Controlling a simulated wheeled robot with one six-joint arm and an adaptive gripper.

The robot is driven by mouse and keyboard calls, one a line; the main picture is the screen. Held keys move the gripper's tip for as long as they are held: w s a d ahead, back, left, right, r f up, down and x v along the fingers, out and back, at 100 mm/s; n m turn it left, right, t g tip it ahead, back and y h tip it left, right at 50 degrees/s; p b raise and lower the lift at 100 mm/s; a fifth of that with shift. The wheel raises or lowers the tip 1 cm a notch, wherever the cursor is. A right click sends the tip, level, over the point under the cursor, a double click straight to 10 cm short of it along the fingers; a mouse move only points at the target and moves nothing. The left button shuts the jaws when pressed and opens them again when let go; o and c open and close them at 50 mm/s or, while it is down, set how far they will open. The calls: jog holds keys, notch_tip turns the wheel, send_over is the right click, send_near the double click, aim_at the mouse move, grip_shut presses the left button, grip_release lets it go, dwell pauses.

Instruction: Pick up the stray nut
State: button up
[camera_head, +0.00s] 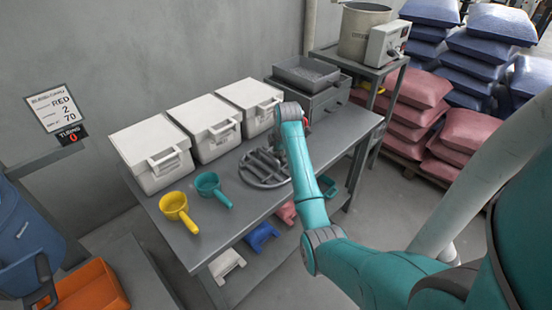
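I cannot make out a nut anywhere in the head view. My teal arm reaches up over the right part of the grey table (207,243), and its upper end is beside the grey trays. My gripper cannot be made out; the arm's own links cover the area around its end. A dark grey round grate-like piece (265,168) lies on the table just left of my arm.
Three white lidded boxes (152,153) line the table's back. Grey trays (306,74) sit at the back right. An orange bin (90,290) is lower left; stacked sacks (405,90) are right.

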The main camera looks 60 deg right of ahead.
jog(key=shift+x, duration=1.15)
jog(key=c, duration=0.6)
jog(key=shift+s+a, duration=0.1)
jog(key=shift+c, duration=0.2)
